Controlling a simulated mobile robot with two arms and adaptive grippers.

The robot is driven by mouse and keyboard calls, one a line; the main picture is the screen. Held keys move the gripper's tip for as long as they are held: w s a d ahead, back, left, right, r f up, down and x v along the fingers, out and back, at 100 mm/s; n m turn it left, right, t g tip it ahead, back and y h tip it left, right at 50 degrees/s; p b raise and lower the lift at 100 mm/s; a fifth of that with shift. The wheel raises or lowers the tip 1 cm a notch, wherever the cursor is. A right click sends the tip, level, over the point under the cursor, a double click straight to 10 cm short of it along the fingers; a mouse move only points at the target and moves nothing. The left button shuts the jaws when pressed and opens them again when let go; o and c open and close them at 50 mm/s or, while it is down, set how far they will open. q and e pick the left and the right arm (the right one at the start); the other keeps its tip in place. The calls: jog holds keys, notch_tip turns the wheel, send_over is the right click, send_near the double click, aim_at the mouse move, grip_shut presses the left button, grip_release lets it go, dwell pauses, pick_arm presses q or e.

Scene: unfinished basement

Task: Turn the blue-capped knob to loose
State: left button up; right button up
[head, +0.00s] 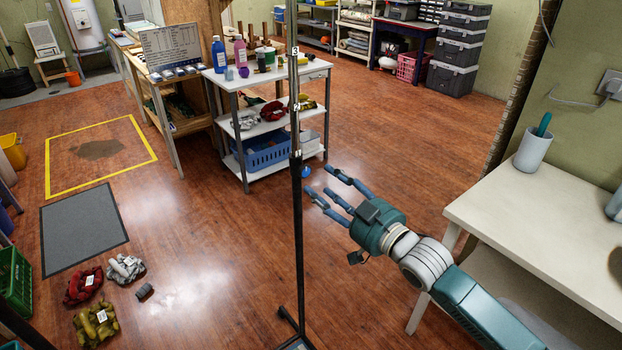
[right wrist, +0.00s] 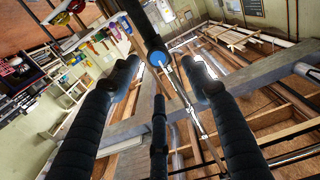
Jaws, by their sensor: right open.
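The blue-capped knob (head: 306,172) sits on the right side of a thin upright pole (head: 297,225), near the top of its black lower section. It also shows as a blue round cap (right wrist: 157,58) in the right wrist view, between and beyond the fingertips. My right gripper (head: 323,184) is open, with its blue-grey fingers spread and pointing left toward the knob. The fingertips are close to the knob, but I see no grip on it. The right wrist view shows nothing held between the fingers (right wrist: 160,90). My left gripper is not in view.
A white workbench (head: 545,215) with a cup (head: 535,150) stands at the right, near my right arm. A shelved cart (head: 270,78) with bottles stands behind the pole. Work gloves (head: 97,322) lie on the floor at lower left. The floor beyond the gripper is clear.

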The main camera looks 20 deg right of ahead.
aim_at(306, 171)
jog(key=b+x, duration=0.1)
jog(key=x, duration=0.3)
jog(key=shift+w+f, duration=0.15)
jog(key=shift+w, duration=0.1)
jog(key=shift+w+a+b, duration=0.25)
jog(key=shift+w+b, duration=0.15)
jog(key=shift+w, duration=0.4)
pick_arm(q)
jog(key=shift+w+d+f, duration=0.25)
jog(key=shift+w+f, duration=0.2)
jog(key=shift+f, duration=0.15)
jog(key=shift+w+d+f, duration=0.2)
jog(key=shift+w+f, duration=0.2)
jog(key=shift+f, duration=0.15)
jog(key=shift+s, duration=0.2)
pick_arm(e)
jog(key=c, duration=1.1)
